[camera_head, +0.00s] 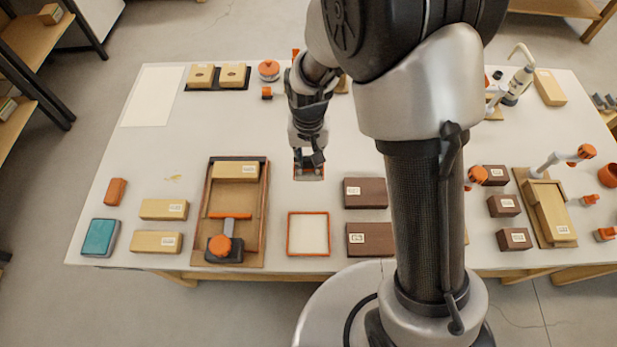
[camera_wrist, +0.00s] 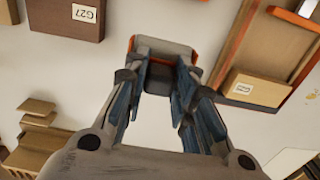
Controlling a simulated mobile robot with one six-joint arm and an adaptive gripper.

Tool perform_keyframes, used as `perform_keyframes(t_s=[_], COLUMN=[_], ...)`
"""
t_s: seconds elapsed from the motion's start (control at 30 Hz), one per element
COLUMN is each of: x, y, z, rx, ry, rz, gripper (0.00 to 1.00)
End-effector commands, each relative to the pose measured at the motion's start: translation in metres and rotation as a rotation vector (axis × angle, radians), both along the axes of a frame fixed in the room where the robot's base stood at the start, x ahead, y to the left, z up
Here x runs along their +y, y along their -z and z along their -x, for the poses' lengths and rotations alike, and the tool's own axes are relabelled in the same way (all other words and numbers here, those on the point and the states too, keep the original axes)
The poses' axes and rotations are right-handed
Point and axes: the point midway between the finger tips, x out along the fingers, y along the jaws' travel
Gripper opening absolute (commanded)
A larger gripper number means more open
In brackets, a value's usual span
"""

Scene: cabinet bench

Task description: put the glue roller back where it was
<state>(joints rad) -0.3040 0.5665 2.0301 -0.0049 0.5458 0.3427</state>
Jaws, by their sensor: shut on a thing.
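My gripper (camera_head: 310,162) is over the middle of the bench. In the wrist view its fingers (camera_wrist: 158,92) are closed around a dark grey part of a grey thing with orange-red edges (camera_wrist: 190,60). Only part of this held thing shows, and I cannot tell for certain that it is the glue roller. In the head view its lower part (camera_head: 309,174) shows just below the fingers; I cannot tell whether it touches the bench. A tool with a round orange knob and grey bar (camera_head: 222,243) stands in the brown tray (camera_head: 208,190) at the left.
An orange-rimmed square (camera_head: 291,235) lies nearer the front edge. Dark labelled boxes (camera_head: 365,193) stand right of it. Tan blocks (camera_head: 164,209), a teal-topped box (camera_head: 100,237) and an orange block (camera_head: 115,191) are at the left. A white sheet (camera_head: 153,97) lies at the back left.

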Motion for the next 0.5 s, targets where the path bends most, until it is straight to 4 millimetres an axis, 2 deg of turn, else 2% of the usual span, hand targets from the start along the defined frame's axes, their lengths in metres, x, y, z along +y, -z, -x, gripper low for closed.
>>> perform_keyframes(t_s=[0.03, 0.1, 0.33, 0.5], x=[0.0, 0.0, 0.0, 0.0], y=[0.013, 0.023, 0.038, 0.065], z=[0.0, 0.0, 0.0, 0.0], rx=[0.002, 0.002, 0.0, 0.002], ry=[0.0, 0.0, 0.0, 0.0], rz=[0.001, 0.001, 0.0, 0.001], gripper=[0.02, 0.02, 0.02, 0.02])
